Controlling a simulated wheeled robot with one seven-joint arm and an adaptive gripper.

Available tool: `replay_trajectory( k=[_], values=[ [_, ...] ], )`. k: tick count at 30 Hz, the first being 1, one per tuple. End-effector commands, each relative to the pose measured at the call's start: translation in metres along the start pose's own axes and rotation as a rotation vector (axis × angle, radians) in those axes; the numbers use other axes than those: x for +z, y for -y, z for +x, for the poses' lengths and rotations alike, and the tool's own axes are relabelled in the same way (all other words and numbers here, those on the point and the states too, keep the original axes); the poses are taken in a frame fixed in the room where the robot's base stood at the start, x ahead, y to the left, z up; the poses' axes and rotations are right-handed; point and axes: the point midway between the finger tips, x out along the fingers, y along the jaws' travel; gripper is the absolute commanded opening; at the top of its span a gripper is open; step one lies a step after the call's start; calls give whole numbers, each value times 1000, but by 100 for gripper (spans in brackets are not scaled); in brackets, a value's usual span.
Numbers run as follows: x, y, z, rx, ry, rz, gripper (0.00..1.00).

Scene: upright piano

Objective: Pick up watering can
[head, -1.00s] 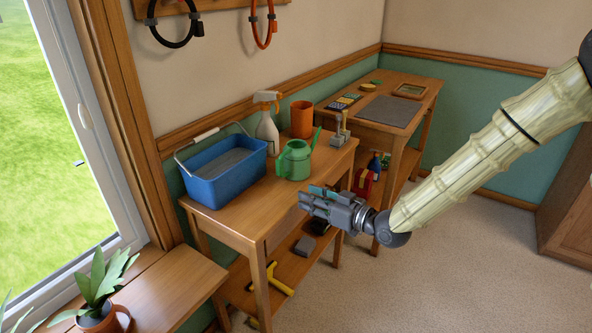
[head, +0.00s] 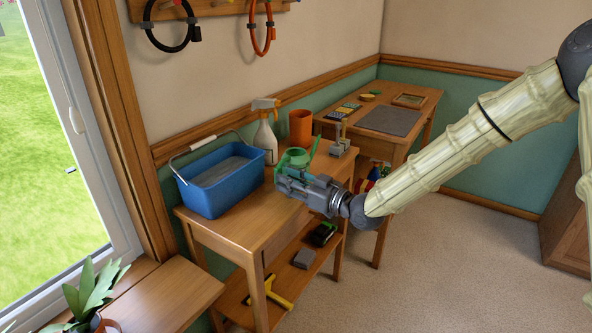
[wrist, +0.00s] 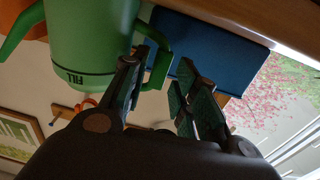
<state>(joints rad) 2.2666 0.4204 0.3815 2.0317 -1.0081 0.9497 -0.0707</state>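The green watering can (head: 297,155) stands on the wooden table, partly hidden behind my gripper in the head view. My gripper (head: 283,180) is at the can's near side, above the table's front part. In the wrist view the can's body (wrist: 92,45) fills the upper left, with the word FILL on it and the spout at far left. Its loop handle (wrist: 163,60) appears between the fingers of my gripper (wrist: 160,88). The fingers are apart and open. I cannot tell whether either finger touches the can.
A blue bucket (head: 206,189) stands left of the can; it also shows in the wrist view (wrist: 222,62). A spray bottle (head: 265,137) and an orange pot (head: 300,127) stand behind. A metal tool (head: 340,142) is to the right. The table's front left is clear.

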Motion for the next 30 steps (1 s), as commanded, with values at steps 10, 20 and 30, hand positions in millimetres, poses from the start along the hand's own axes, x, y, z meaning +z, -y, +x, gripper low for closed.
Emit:
replay_trajectory(
  k=[10, 20, 30],
  values=[
    [0, 0, 40, 1, 0, 1, 29],
    [-1, -1, 41, 2, 0, 1, 11],
    [-2, -1, 42, 1, -2, 0, 0]
  ],
)
